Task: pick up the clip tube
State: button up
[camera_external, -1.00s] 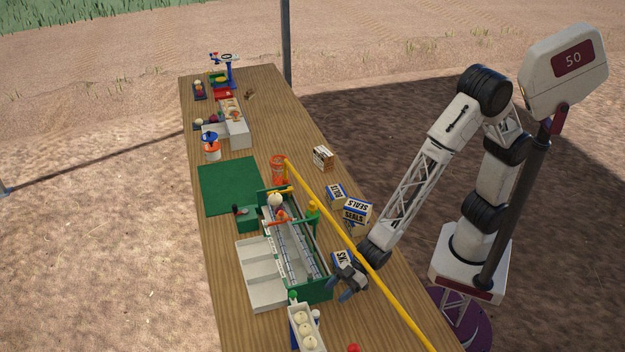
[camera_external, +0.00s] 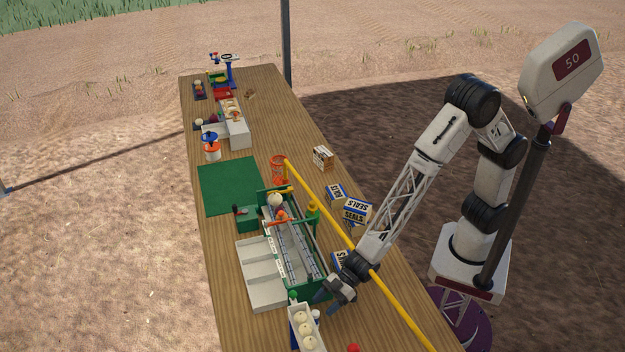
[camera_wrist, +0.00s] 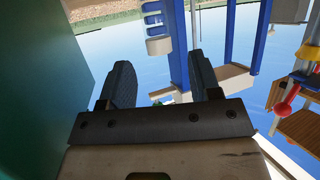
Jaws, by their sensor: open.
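My gripper (camera_external: 336,297) is low at the near right end of the green machine (camera_external: 322,287), close to a white tray (camera_external: 299,317) holding several pale balls. In the wrist view my gripper (camera_wrist: 160,72) is open, with two dark fingers apart and nothing clearly held.
A yellow bar (camera_external: 385,284) runs diagonally beside my arm. Seals boxes (camera_external: 355,211) lie right of the machine. A green mat (camera_external: 228,185) lies clear farther back.

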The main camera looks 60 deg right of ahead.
aim_at(317, 311)
jog(key=shift+w+a+f, duration=0.2)
jog(key=shift+a, duration=0.3)
jog(key=shift+x, duration=2.5)
jog(key=shift+c, duration=0.3)
jog(key=c, duration=0.9)
